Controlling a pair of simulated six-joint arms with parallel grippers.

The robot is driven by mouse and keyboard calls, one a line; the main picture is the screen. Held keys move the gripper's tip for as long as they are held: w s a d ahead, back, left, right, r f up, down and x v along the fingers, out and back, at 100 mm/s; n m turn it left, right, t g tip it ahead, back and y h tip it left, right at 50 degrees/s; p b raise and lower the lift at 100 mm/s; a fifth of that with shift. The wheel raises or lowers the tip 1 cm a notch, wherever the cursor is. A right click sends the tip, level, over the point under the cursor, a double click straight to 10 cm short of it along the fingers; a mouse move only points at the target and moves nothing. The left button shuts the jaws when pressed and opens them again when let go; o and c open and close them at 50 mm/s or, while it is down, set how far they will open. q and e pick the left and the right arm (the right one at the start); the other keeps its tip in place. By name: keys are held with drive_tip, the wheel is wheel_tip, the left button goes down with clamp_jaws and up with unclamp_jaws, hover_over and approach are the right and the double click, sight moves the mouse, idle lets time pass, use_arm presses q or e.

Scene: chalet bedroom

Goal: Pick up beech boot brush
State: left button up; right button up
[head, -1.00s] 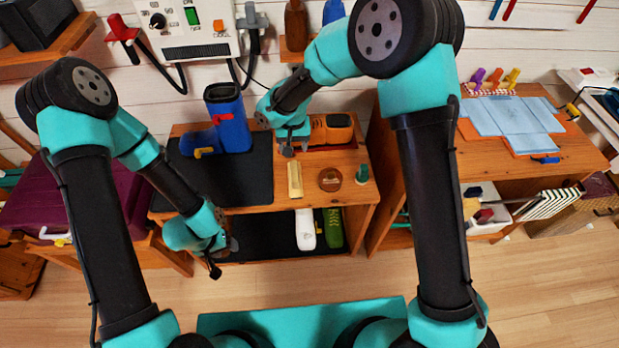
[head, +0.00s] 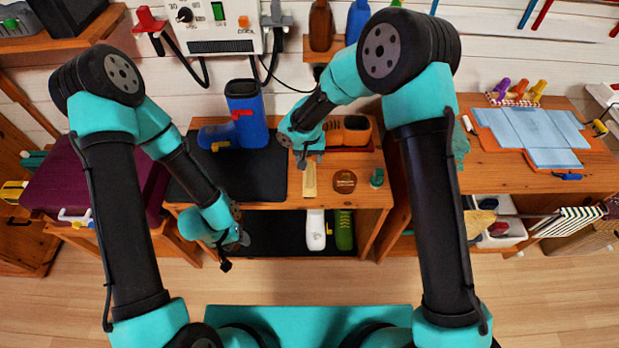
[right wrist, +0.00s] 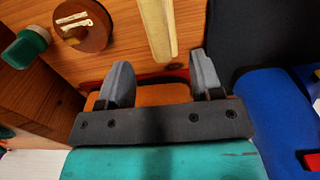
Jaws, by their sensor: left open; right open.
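The beech boot brush (head: 309,181), a long pale wooden bar, lies on top of the wooden bench, between the black mat and a round brown tin. My right gripper (head: 307,160) is open and empty above the bench, just behind the brush's far end. In the right wrist view the brush (right wrist: 157,28) points down toward the gap between the open fingers (right wrist: 160,75), its near end just ahead of the fingertips. My left gripper (head: 236,248) is open, low in front of the bench's left part, away from the brush.
The round brown tin (head: 345,180) and a green-topped item (head: 377,178) stand right of the brush. An orange shoe (head: 356,130) sits behind, near my right gripper. A blue boot (head: 247,115) stands on the black mat (head: 222,175). White and green shoes (head: 344,230) are on the lower shelf.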

sight(309, 170)
drive_tip(key=shift+f, duration=2.25)
drive_tip(key=shift+w+d+f, duration=0.15)
drive_tip(key=shift+f, duration=2.45)
drive_tip(key=c, duration=1.1)
